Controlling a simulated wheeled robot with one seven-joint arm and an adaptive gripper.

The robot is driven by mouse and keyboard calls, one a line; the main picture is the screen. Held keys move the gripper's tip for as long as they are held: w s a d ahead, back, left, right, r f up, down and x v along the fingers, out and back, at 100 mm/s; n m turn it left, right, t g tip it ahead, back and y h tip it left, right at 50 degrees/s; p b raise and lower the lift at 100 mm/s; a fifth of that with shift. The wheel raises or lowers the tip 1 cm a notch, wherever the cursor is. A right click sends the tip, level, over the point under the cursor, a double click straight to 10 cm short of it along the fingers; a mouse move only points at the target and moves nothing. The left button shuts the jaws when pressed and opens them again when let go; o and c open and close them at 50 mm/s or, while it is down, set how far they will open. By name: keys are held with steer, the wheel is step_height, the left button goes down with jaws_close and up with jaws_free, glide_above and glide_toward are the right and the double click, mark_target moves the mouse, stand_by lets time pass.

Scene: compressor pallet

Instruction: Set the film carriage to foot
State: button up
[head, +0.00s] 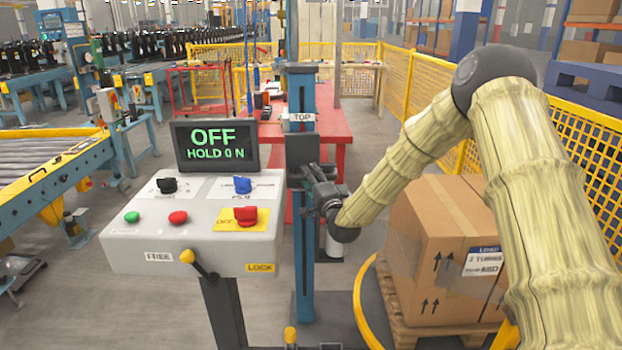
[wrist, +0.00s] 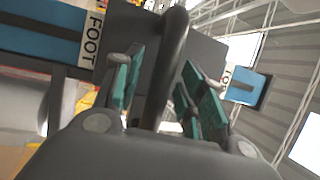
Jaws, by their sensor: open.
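The blue mast (head: 303,255) stands right of the console, with a TOP label (head: 300,117) high on it. The dark film carriage (head: 303,150) sits on the mast, below that label. In the wrist view the dark carriage plate (wrist: 222,48) lies between the FOOT label (wrist: 92,38) at left and the TOP label (wrist: 232,83) at right. My gripper (head: 322,198) is at the carriage. In the wrist view its teal-padded fingers (wrist: 165,88) are open, with a dark bar handle (wrist: 172,65) between them. Contact cannot be told.
The console (head: 195,225) screen (head: 214,146) reads OFF, HOLD 0 N. Its yellow-knobbed lever (head: 188,257) leans toward FREE, away from LOCK. A carton (head: 440,255) stands on a pallet (head: 425,335) at right, beside my arm. A yellow fence (head: 590,150) runs behind.

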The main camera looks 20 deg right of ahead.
jaws_close()
steer(key=shift+f, duration=0.1)
step_height(320, 180, down, 25)
steer(key=b, duration=1.3)
steer(key=shift+f, duration=0.15)
steer(key=shift+s+f, duration=0.1)
steer(key=shift+s, duration=0.05)
jaws_free()
steer(key=shift+f, duration=0.1)
